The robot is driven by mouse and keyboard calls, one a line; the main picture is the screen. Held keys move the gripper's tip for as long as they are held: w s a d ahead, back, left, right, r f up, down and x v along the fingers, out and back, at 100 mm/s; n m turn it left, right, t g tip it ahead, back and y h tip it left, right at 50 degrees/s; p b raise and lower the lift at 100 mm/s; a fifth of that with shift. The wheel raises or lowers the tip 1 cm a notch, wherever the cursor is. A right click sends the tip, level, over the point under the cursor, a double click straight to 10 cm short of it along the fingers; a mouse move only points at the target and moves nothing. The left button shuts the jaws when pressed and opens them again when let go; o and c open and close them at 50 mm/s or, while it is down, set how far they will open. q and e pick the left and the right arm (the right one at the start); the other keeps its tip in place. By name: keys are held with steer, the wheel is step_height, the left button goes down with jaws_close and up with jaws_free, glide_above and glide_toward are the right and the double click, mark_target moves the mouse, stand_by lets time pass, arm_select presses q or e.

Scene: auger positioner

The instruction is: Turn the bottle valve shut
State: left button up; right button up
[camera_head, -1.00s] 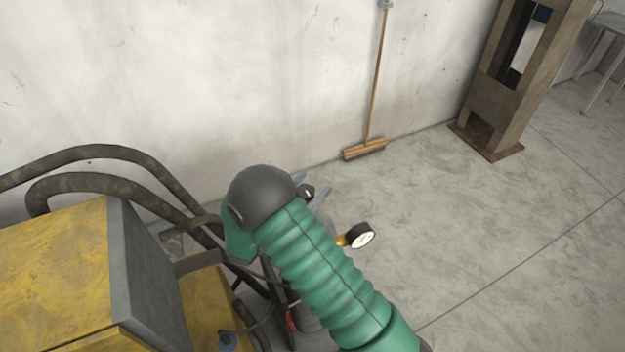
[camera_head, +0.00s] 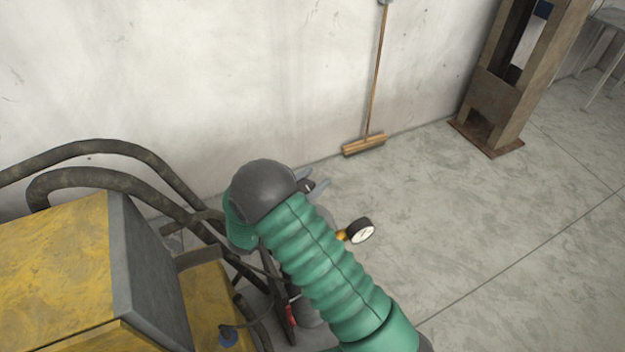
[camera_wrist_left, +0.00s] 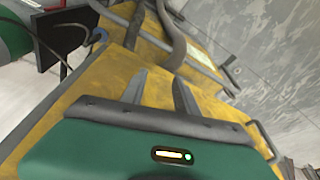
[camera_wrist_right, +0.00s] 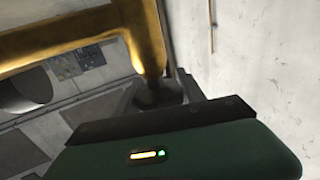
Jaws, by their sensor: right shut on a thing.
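In the head view my right gripper (camera_head: 313,183) is at the bottle's top, behind my green-sleeved right arm. Its fingers are closed around a dark valve knob (camera_head: 307,187). In the right wrist view the dark knob (camera_wrist_right: 160,94) sits at the end of a brass fitting (camera_wrist_right: 148,45), by the fingers. A round pressure gauge (camera_head: 361,231) shows right of my arm. My arm hides most of the grey bottle (camera_head: 308,313). My left gripper (camera_wrist_left: 160,88) shows only in the left wrist view, fingers apart and empty, over the yellow machine.
The yellow machine (camera_head: 60,260) with a grey edge stands at the left, dark hoses (camera_head: 110,150) arching behind it. A broom (camera_head: 364,145) leans on the wall. A brown metal stand (camera_head: 497,100) is at the back right. The floor at the right is clear.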

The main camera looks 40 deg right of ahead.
steer(key=o, duration=1.4)
steer(key=shift+c, duration=0.2)
steer(key=s+a+b, duration=0.1)
steer(key=a+b, duration=0.3)
steer(key=a, duration=1.3)
steer(key=shift+d, duration=0.1)
